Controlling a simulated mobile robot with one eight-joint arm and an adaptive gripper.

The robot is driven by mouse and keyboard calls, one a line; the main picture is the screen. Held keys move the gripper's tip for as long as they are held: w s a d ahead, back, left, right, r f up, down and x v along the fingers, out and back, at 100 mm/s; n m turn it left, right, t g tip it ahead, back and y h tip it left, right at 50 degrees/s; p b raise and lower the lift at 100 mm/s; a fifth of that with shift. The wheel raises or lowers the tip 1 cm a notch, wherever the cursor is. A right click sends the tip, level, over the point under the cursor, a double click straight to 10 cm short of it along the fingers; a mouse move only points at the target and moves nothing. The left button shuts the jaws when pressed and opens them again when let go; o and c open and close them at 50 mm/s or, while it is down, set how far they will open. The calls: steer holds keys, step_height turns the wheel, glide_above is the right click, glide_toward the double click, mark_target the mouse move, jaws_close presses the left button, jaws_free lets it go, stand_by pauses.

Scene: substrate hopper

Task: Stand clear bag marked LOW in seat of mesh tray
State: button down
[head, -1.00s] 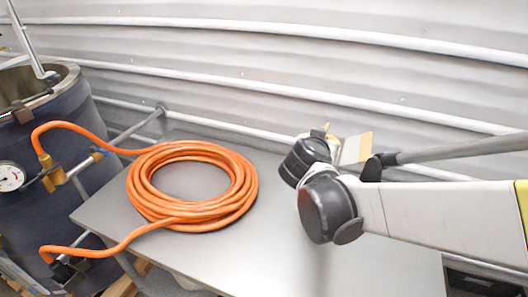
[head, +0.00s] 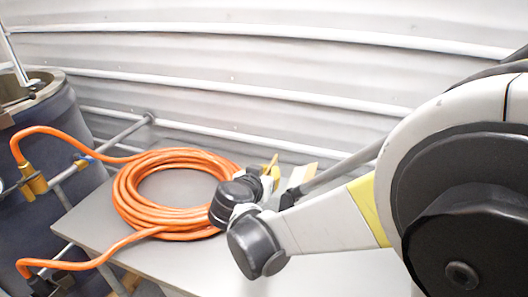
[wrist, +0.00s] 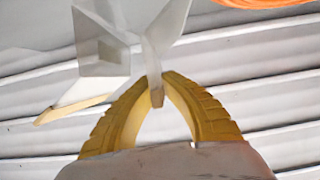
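My gripper (head: 270,165) is over the back of the grey table in the head view, partly hidden by my own wrist. In the wrist view its yellow fingers (wrist: 156,82) arch together and close on the narrow end of a pale grey-white piece (wrist: 101,55). That piece has a boxy block and a pale strip with a yellowish end. A cream-coloured part shows beside the gripper in the head view (head: 298,178). I cannot tell whether the piece is the clear bag, and no LOW marking is readable. I see no mesh tray.
A coiled orange hose (head: 135,210) lies on the left of the grey table (head: 190,262). It runs to brass fittings (head: 33,180) by a dark blue drum (head: 55,130). A corrugated wall (head: 240,75) stands close behind. The table's front middle is clear.

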steer(key=shift+f, duration=0.1)
steer(key=shift+f, duration=0.15)
steer(key=c, duration=1.6)
jaws_free()
